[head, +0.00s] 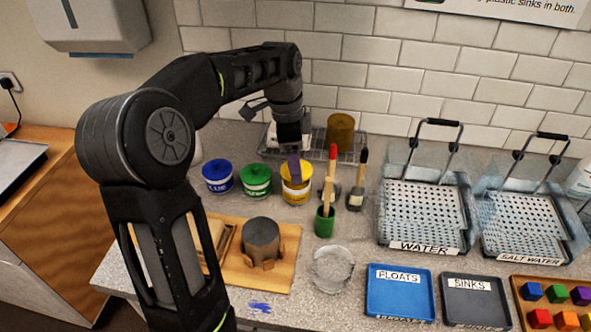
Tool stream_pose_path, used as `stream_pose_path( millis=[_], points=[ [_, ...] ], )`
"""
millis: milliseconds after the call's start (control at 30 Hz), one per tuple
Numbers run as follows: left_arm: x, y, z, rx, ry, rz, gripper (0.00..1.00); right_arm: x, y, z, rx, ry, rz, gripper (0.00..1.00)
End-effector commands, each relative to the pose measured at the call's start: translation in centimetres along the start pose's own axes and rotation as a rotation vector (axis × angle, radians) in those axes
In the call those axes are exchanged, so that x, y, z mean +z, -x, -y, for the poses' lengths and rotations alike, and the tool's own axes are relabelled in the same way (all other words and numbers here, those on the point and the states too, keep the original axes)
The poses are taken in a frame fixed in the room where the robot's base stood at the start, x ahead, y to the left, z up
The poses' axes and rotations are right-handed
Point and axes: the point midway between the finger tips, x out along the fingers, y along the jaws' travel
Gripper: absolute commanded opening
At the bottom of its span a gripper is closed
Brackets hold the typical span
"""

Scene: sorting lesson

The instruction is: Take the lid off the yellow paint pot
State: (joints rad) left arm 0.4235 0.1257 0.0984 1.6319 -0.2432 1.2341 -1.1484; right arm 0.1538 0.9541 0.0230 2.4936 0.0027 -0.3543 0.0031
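The yellow paint pot (297,188) stands on the counter at the right end of a row of paint pots. Its yellow lid (304,171) appears to be on top, partly hidden by my gripper. My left gripper (294,172) reaches down from above, its fingertips at the lid. It is seen nearly edge-on, so I cannot tell whether the fingers are open or shut on the lid. My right gripper is not in view.
A blue pot (218,177) and a green pot (256,181) stand to the left. A green cup (324,222) with a red-tipped brush is close on the right. A wire rack (345,156) is behind. A wooden board (285,268) lies in front.

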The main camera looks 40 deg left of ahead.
Motion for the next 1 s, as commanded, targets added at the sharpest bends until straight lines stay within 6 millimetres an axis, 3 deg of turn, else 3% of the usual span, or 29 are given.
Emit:
stream_pose_path(
  millis=[233,333,1000],
  points=[
    [-0.6,4.9,0.1,-0.003,0.0,-0.002,0.28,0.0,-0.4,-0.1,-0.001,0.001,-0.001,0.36],
    [-0.8,6.6,0.0,0.0,-0.001,0.0,0.28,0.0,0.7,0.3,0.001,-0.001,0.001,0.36],
    [-0.8,7.1,0.0,0.0,0.0,0.0,0.28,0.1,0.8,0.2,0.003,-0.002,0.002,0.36]
  ],
)
